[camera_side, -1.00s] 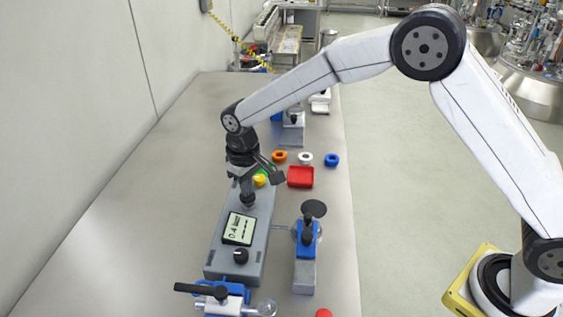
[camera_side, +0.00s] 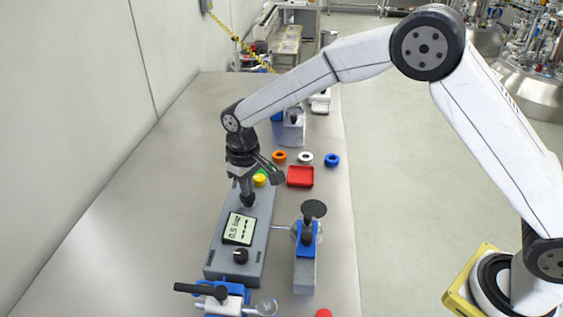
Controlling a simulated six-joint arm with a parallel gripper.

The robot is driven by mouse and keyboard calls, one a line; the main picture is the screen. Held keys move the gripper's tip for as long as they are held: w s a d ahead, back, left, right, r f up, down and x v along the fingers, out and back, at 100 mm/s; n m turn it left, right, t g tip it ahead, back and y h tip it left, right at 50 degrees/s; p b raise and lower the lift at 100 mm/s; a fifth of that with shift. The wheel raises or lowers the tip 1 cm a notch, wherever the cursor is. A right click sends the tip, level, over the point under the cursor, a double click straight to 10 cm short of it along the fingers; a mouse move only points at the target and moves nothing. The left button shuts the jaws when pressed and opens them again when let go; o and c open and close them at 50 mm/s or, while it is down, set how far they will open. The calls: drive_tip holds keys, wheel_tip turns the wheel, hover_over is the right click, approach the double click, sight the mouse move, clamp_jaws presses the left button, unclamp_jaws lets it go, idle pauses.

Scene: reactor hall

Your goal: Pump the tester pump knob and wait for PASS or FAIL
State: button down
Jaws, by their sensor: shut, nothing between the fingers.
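The grey tester (camera_side: 228,262) lies on the steel bench. Its lit display (camera_side: 239,229) shows a small reading that looks like 0.5 bar with dashes below; no PASS or FAIL is legible. A black round knob (camera_side: 240,256) sits below the display. My gripper (camera_side: 248,196) is shut and points down at the far end of the tester, on or just above a dark knob-like part (camera_side: 248,203) that it partly hides. I cannot tell for sure whether they touch.
A red tray (camera_side: 300,176) and orange, white and blue rings lie behind. The bench's left side is clear.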

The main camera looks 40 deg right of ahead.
drive_tip(key=shift+r, duration=2.25)
drive_tip(key=shift+f, duration=2.55)
drive_tip(key=shift+r, duration=2.55)
